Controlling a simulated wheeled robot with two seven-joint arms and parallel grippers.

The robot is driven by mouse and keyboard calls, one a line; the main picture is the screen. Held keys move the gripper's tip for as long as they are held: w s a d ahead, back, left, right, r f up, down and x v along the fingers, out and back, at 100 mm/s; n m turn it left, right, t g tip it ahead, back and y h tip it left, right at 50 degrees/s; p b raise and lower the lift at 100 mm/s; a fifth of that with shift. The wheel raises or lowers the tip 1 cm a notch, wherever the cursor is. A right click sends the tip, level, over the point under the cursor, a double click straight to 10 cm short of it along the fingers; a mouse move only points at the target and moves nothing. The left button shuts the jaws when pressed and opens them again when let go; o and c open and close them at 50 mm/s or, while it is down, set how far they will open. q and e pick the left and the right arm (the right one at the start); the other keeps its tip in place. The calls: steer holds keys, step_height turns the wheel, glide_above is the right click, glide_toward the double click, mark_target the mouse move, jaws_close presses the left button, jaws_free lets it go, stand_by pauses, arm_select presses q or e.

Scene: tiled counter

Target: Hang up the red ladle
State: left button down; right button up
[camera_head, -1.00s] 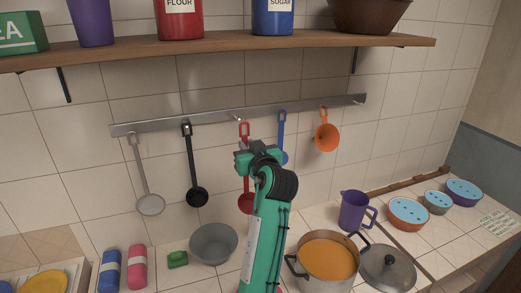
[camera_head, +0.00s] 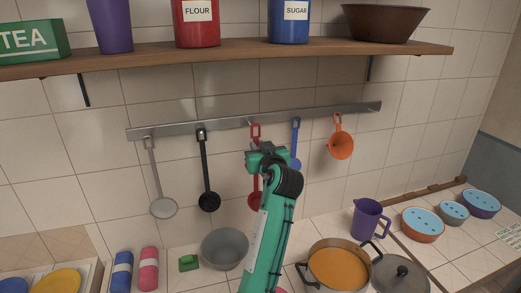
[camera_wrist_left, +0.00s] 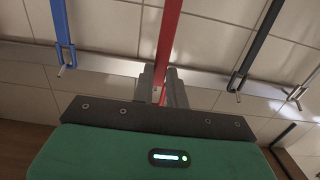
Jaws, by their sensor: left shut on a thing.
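The red ladle (camera_head: 255,131) is upright against the rail (camera_head: 225,124), its looped handle end over the rail and its red bowl (camera_head: 253,201) partly hidden behind my arm. My left gripper (camera_head: 258,152) is shut on its handle just below the loop. In the left wrist view the red handle (camera_wrist_left: 168,35) runs between the fingers of my left gripper (camera_wrist_left: 161,85), close to the rail. Whether the loop is on a hook is unclear, as the fingers cover that spot. My right gripper is out of view.
A shelf (camera_head: 230,59) is above. A soup pot (camera_head: 307,272) and grey bowl (camera_head: 225,249) stand below.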

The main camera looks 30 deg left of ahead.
arm_select(q)
steer(key=x, duration=0.2)
steer(key=f+b+x, duration=0.1)
steer(key=x, duration=0.2)
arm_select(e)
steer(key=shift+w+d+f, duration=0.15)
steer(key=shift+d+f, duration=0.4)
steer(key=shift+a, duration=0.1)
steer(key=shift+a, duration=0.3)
